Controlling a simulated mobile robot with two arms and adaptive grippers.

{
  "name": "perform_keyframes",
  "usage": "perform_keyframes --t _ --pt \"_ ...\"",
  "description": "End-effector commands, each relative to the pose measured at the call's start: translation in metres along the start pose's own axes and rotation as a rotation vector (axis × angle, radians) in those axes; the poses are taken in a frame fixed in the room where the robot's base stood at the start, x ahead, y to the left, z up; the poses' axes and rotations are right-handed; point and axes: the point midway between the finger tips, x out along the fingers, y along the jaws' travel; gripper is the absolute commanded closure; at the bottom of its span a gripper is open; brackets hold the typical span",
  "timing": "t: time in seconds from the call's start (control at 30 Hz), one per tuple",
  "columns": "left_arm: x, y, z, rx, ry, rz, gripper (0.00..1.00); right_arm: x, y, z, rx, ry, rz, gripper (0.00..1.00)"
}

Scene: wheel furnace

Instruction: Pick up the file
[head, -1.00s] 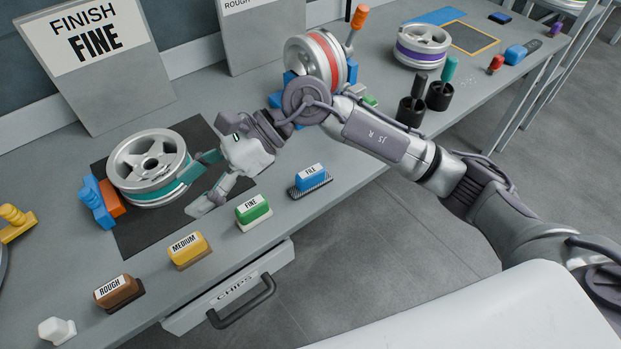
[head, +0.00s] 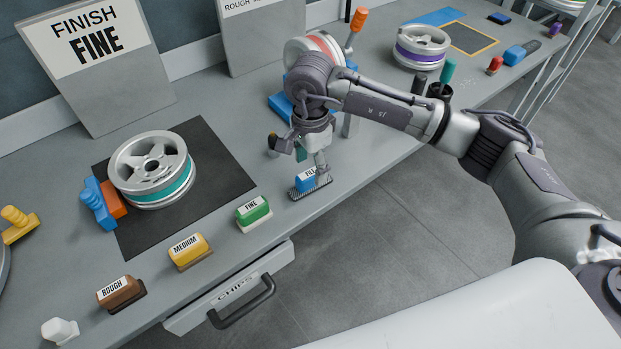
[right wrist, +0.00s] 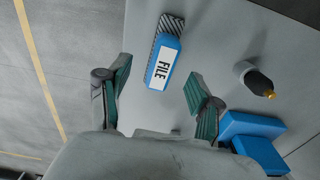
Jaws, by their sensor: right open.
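The file (head: 309,186) is a blue block labelled FILE on a dark ridged base, lying near the table's front edge to the right of the green FINE block. In the right wrist view the file (right wrist: 162,62) lies ahead of the fingertips, roughly between their lines. My right gripper (head: 311,160) points down over the file, and one finger hides part of it in the head view. In the right wrist view the right gripper (right wrist: 156,85) is open and empty, with teal pads apart on either side. My left gripper is not in view.
The FINE (head: 253,211), MEDIUM (head: 187,249) and ROUGH (head: 121,291) blocks line the front edge. A teal-banded wheel (head: 153,168) lies on a dark mat (head: 222,181). A blue holder (right wrist: 257,128) and a dark-tipped object (right wrist: 255,80) stand near the right finger.

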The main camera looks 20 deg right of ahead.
Motion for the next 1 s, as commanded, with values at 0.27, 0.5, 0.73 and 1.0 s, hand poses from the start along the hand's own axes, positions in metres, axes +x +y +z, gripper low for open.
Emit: perform_keyframes --t 0.27,0.5,0.73,1.0 --pt "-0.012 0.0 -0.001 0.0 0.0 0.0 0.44 0.028 -0.001 -0.001 0.001 -0.001 0.005 0.35" --pt "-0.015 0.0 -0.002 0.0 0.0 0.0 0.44 0.054 -0.003 -0.001 -0.001 -0.001 0.0 0.35" --pt "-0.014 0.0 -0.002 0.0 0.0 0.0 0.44 0.056 -0.003 -0.001 -0.001 -0.001 -0.001 0.37" --pt "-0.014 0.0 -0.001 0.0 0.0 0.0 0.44 0.055 -0.003 -0.001 -0.001 -0.001 -0.001 0.82"
